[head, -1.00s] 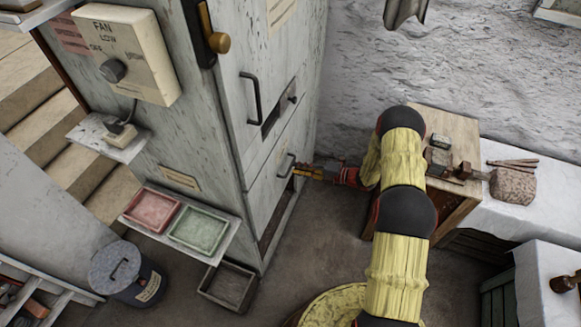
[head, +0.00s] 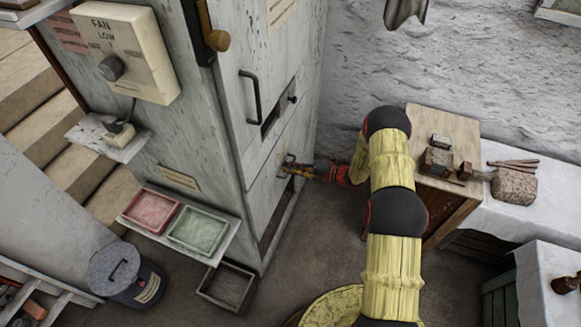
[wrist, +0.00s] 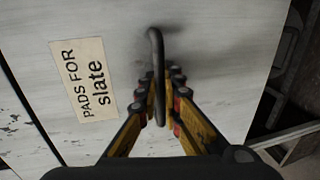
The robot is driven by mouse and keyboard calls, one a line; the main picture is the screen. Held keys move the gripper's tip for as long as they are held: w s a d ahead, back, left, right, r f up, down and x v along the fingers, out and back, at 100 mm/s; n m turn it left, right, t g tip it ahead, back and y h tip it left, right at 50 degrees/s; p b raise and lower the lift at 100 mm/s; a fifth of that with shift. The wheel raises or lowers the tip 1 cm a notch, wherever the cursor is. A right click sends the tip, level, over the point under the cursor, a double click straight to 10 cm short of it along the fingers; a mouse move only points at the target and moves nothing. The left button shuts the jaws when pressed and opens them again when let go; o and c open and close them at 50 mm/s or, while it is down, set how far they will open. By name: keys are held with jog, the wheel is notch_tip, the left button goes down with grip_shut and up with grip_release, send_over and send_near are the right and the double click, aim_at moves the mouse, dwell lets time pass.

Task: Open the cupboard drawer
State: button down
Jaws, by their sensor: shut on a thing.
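The cupboard (head: 235,130) is a tall, worn grey-white cabinet at the left centre of the head view. Its lower drawer front (head: 266,190) looks flush with the cupboard face. In the wrist view the drawer front (wrist: 215,60) carries a cream label reading "PADS FOR slate" (wrist: 84,80). A dark bar handle (wrist: 156,55) stands out from the front beside the label. My gripper (wrist: 160,105) has its yellow fingers shut on the handle's near end. In the head view my gripper (head: 288,170) is at the drawer front, and it partly hides the handle.
A wooden stand (head: 450,125) with small blocks is right of my arm by the wall. A shelf with a red tray (head: 152,211) and a green tray (head: 198,232) juts from the cupboard's side. An open bin (head: 228,287) sits below. Bare floor (head: 315,235) lies before the drawer.

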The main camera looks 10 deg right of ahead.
jog(key=shift+s+d, duration=0.1)
dwell(0.7)
jog(key=f+v, duration=0.2)
jog(key=v, duration=1.1)
jog(key=d+f+v, duration=0.1)
jog(key=f+v, duration=0.2)
jog(key=v, duration=1)
jog(key=shift+s+f, duration=0.25)
jog(key=shift+s, duration=0.15)
jog(key=shift+d, duration=0.1)
jog(key=c, duration=2.2)
grip_release()
jog(key=shift+c, duration=0.2)
jog(key=shift+d, duration=0.1)
jog(key=v, duration=1.1)
jog(key=shift+s+d, duration=0.25)
jog(key=shift+d, duration=0.05)
jog(key=shift+r, duration=0.1)
